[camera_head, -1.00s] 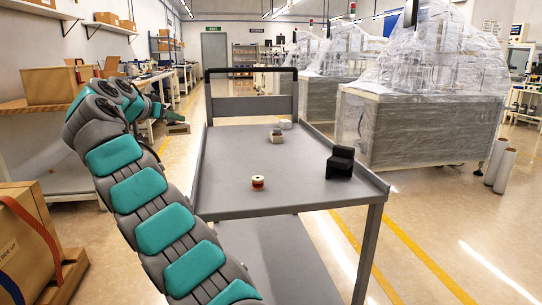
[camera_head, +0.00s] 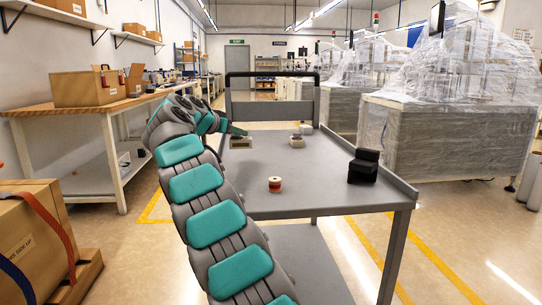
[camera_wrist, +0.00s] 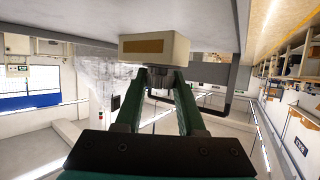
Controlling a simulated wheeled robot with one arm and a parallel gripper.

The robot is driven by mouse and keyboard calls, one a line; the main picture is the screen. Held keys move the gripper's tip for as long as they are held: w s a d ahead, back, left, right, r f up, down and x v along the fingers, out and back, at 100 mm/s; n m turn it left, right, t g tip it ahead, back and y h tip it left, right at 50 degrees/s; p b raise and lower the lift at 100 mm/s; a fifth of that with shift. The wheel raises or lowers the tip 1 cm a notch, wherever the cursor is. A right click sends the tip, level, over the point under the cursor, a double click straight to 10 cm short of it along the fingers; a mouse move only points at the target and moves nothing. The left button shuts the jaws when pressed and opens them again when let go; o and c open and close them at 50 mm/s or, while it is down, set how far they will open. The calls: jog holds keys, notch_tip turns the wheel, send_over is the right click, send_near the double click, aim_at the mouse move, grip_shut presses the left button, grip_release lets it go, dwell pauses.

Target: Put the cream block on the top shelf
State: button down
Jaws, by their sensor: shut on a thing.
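The cream block (camera_head: 240,142) is a small pale box with a tan-brown panel on one face. My gripper (camera_head: 236,131) is shut on it and holds it at the far left part of the grey cart's top shelf (camera_head: 320,202). In the wrist view, the cream block (camera_wrist: 150,48) sits between the green fingertips of my gripper (camera_wrist: 158,78), close to the grey surface, with the picture upside down. I cannot tell whether the block touches the shelf.
A red and cream spool (camera_head: 275,185), a black stepped block (camera_head: 364,166) and a small pale object with a dark top (camera_head: 297,141) stand on the top shelf. A raised rim (camera_head: 395,183) runs along its right side. The shelf's middle is clear.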

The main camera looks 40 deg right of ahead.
jog(key=s+d, duration=0.1)
jog(key=s, duration=0.2)
jog(key=s+d, duration=0.2)
jog(key=s, duration=0.2)
jog(key=s+d+f+b, duration=0.1)
jog(key=s+d, duration=0.1)
jog(key=s, duration=0.2)
jog(key=shift+d+f, duration=0.1)
jog(key=shift+d, duration=0.1)
jog(key=shift+w+f, duration=0.1)
jog(key=shift+f, duration=1.65)
jog(key=shift+f+b, duration=0.15)
jog(key=shift+b, duration=0.35)
jog(key=c, duration=0.5)
grip_release()
jog(key=shift+r+p, duration=0.25)
jog(key=shift+p, duration=0.05)
jog(key=v, duration=1.2)
